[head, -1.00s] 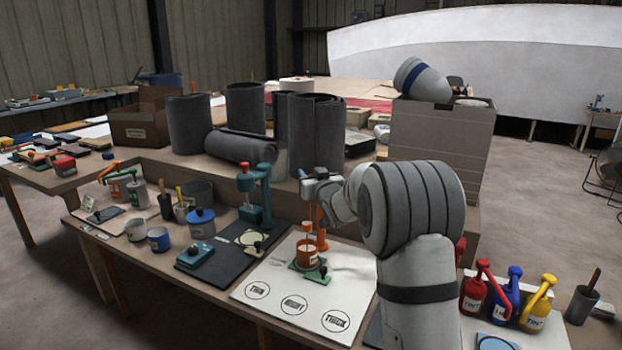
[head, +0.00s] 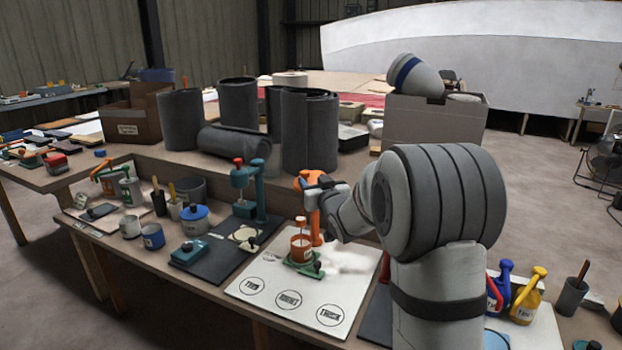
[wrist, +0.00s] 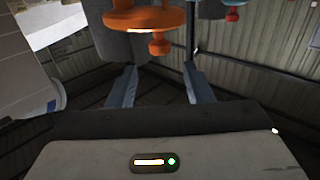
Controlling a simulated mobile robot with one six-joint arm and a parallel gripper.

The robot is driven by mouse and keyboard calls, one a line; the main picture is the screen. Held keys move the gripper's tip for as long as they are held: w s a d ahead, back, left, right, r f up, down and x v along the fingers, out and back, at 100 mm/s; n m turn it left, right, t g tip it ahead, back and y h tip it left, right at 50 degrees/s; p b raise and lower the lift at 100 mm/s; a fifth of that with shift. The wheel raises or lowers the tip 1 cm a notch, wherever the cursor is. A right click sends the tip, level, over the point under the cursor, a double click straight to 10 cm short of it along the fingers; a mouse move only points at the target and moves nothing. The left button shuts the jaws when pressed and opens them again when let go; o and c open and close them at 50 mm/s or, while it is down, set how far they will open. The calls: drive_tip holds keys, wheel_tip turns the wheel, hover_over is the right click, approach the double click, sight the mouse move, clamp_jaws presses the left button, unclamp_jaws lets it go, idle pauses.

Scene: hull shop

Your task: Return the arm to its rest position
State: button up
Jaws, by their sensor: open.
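My arm rises at the right of the head view and reaches left. My gripper (head: 318,188) is beside the top of an orange stand press (head: 312,215) and partly covers it; whether they touch is unclear. In the wrist view, my gripper's two fingers (wrist: 160,86) are spread with nothing between them. An orange knobbed part (wrist: 150,18) is just beyond the fingertips. A small orange-brown cup (head: 301,246) sits on a green base under the press.
A white board (head: 262,285) with labelled circles lies below my gripper. A teal press (head: 262,190) stands to its left. Dark rolls (head: 310,135) and a grey box (head: 435,120) stand behind.

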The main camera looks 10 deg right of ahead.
drive_tip(key=s+d+r+m+g+h+p, duration=0.1)
drive_tip(key=s+r+g+h+p, duration=0.2)
drive_tip(key=s+p, duration=0.4)
drive_tip(key=s+r+m+g+p, duration=0.1)
drive_tip(key=s+r+g+p, duration=0.2)
drive_tip(key=s+r+p, duration=0.35)
drive_tip(key=s+a+r+g+p, duration=0.1)
drive_tip(key=s+g+p, duration=0.7)
drive_tip(key=s, duration=2)
drive_tip(key=shift+s+a+r+g, duration=0.35)
drive_tip(key=shift+a+g, duration=0.15)
drive_tip(key=shift+g, duration=0.1)
